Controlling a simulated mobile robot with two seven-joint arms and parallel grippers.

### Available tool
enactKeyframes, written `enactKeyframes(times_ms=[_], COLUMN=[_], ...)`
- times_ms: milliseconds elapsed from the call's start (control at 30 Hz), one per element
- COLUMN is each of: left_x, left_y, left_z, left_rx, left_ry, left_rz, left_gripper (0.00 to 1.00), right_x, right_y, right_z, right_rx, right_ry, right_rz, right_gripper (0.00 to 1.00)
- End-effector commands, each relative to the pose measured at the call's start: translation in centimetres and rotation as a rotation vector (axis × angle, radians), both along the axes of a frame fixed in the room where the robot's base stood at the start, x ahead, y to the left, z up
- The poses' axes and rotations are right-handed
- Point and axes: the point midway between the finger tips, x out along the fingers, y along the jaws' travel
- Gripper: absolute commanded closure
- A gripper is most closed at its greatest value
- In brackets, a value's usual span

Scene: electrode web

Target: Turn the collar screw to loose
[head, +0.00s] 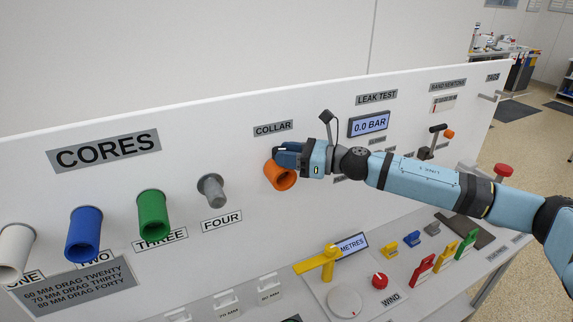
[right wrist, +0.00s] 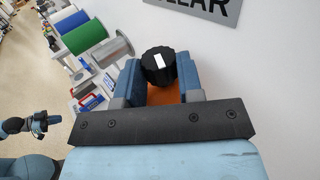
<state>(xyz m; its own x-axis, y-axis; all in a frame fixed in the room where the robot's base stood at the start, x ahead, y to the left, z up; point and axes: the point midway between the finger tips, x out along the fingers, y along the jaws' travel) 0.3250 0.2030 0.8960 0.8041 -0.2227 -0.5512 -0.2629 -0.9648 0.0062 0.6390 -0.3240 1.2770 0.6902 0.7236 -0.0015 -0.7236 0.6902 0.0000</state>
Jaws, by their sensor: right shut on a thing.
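The orange collar (head: 281,178) sticks out of the white panel below the COLLAR label (head: 273,128) in the head view. My right gripper (head: 287,156) is at its top and hides the screw there. In the right wrist view, the collar screw is a black ribbed knob (right wrist: 158,67) with a white mark on its face. The mark is tilted slightly from upright. The two blue fingers of my right gripper (right wrist: 158,76) are shut on the knob, one on each side. My left gripper is outside the head view; a small blue and dark arm part (right wrist: 40,122) shows at the wrist view's left.
White, blue (head: 84,235), green (head: 153,214) and grey (head: 213,190) cores hang left of the collar. A black-tipped lever (head: 326,117) and the 0.0 BAR display (head: 369,124) are close to the right. A yellow handle (head: 320,262) and red knob (head: 379,281) stand on the ledge below.

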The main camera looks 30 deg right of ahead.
Motion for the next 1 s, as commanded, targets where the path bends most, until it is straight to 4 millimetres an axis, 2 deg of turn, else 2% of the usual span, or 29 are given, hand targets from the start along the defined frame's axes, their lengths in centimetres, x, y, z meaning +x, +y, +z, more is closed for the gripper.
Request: enactKeyframes(times_ms=[33,300,1000], left_x=[0.0,0.2,0.4], left_y=[-0.1,-0.9,-0.9], left_z=[-1.3,-3.3,-3.8], left_rx=[-0.002,-0.014,-0.013], left_ry=[0.003,0.008,0.000], left_rz=[-0.002,-0.013,-0.013], left_gripper=[1.00,1.00,1.00], right_x=[0.2,0.3,0.4], right_y=[-0.1,-0.2,-0.2], right_z=[-0.5,-0.3,0.0], right_rx=[-0.001,0.001,0.002], right_ry=[-0.004,-0.003,-0.001], right_rz=[0.033,0.177,0.245], right_gripper=[0.90,0.90,0.90])
